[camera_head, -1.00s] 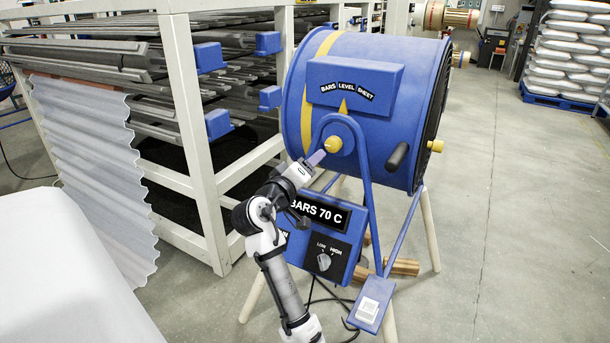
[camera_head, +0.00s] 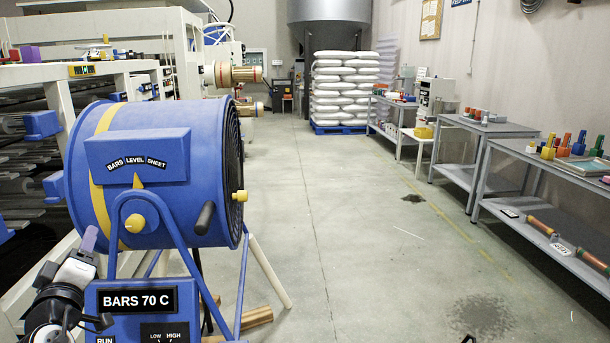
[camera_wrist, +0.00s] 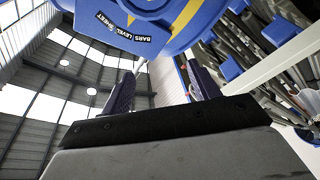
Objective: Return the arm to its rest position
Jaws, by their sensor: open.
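My arm (camera_head: 62,300) is folded low at the left edge of the head view. My gripper (camera_head: 88,240) points upward there, left of and apart from the yellow hub knob (camera_head: 135,223) of the blue drum heater (camera_head: 180,200). In the wrist view, the two dark fingers of my gripper (camera_wrist: 163,85) stand apart with nothing between them. The drum (camera_wrist: 165,12) shows above them. The drum's yellow pointer (camera_head: 138,181) sits under LEVEL on its label. The panel below reads BARS 70 C (camera_head: 138,300).
A pale rack (camera_head: 150,67) with dark bars stands behind the drum at left. Stacked white sacks (camera_head: 343,85) stand on a blue pallet at the back. Grey benches (camera_head: 500,150) with tools line the right wall. The concrete floor (camera_head: 370,250) between is mostly clear.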

